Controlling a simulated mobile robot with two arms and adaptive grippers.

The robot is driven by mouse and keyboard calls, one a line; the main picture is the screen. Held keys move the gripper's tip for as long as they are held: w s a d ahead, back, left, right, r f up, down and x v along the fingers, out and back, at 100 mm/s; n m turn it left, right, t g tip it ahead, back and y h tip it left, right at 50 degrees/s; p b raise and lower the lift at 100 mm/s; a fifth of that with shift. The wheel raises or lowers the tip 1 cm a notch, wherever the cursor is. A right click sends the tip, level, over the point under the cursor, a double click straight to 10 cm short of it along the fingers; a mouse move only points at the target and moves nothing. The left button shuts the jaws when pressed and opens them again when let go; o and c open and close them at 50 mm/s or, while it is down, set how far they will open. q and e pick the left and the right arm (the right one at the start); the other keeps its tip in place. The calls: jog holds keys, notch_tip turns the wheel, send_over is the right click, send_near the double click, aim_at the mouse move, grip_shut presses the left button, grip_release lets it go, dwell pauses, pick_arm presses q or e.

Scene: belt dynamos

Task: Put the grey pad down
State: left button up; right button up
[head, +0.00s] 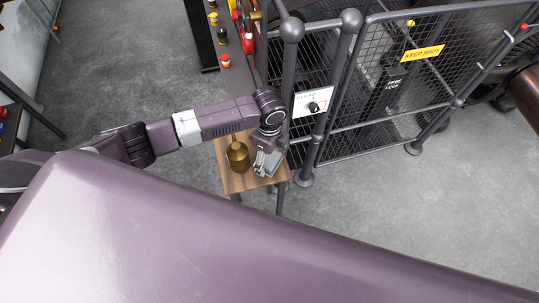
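My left gripper (266,163) points down over the right part of a small wooden table (236,184). It is small and seen from above, so I cannot tell whether its fingers are open or shut. I cannot make out the grey pad for certain; the pale grey shapes at the gripper blend with its fingers. My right gripper is not in view.
A brass, bottle-shaped object (237,157) stands on the table, just left of my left gripper. A dark mesh fence with a yellow "KEEP SHUT" sign (422,53) rises close on the right. A red button (225,61) sits on a panel behind. Grey floor is clear at right.

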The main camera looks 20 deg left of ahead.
aim_at(269, 159)
pick_arm(q)
jog(key=shift+r, duration=0.1)
jog(key=shift+r, duration=0.25)
notch_tip(269, 159, up, 12)
jog(key=shift+f+b, duration=0.15)
jog(key=shift+b, duration=0.3)
